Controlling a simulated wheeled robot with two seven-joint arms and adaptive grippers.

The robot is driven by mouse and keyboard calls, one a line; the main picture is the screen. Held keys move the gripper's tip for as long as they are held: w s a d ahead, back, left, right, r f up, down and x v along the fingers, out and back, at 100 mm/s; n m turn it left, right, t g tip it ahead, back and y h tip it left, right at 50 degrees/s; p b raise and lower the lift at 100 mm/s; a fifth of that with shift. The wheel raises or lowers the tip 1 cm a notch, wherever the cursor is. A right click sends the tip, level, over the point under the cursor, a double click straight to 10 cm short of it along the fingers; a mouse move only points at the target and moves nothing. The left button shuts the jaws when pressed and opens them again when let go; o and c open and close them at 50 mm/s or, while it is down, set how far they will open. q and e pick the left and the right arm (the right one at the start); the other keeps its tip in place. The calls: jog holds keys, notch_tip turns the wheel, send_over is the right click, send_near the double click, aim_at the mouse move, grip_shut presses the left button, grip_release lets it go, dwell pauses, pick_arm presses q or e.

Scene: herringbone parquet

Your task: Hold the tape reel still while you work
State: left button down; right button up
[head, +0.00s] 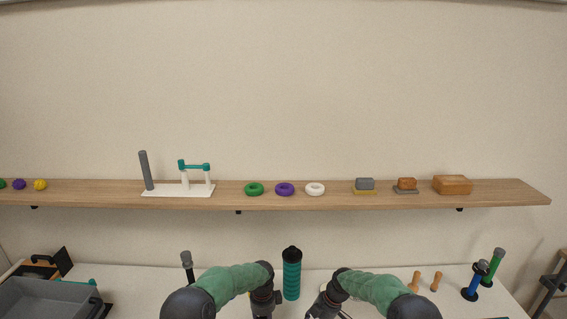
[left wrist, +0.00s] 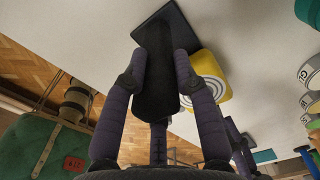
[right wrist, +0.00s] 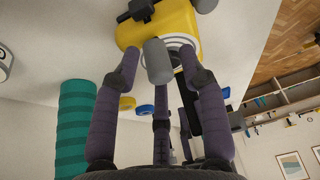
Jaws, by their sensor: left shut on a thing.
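The tape reel, a yellow rounded body with white rings (left wrist: 215,90), lies beside the fingers of my left gripper (left wrist: 160,62) in the left wrist view. That gripper is shut on a long black grip (left wrist: 156,95), with a flat black square (left wrist: 170,28) at its far end. I cannot tell how the grip joins the reel. In the right wrist view the yellow reel (right wrist: 172,24) is ahead of my right gripper (right wrist: 158,62). Its fingers are open on either side of a grey knob (right wrist: 157,60), with slight gaps. In the head view my arms hide most of the reel.
A teal ribbed cylinder (head: 291,278) stands between my arms, close to the right gripper's side (right wrist: 75,130). Two wooden pegs (head: 436,282) and blue (head: 475,282) and green (head: 494,268) posts stand at right. A grey bin (head: 45,300) is at left. A wooden shelf (head: 330,202) crosses above.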

jog(key=shift+w+r, duration=0.1)
jog(key=shift+d+r, duration=0.1)
jog(key=shift+r, duration=0.15)
jog(key=v, duration=1.1)
jog(key=shift+r, duration=0.15)
jog(key=shift+d, duration=0.15)
pick_arm(q)
jog(key=c, duration=0.7)
grip_release()
jog(key=shift+o, duration=0.2)
jog(key=o, duration=0.6)
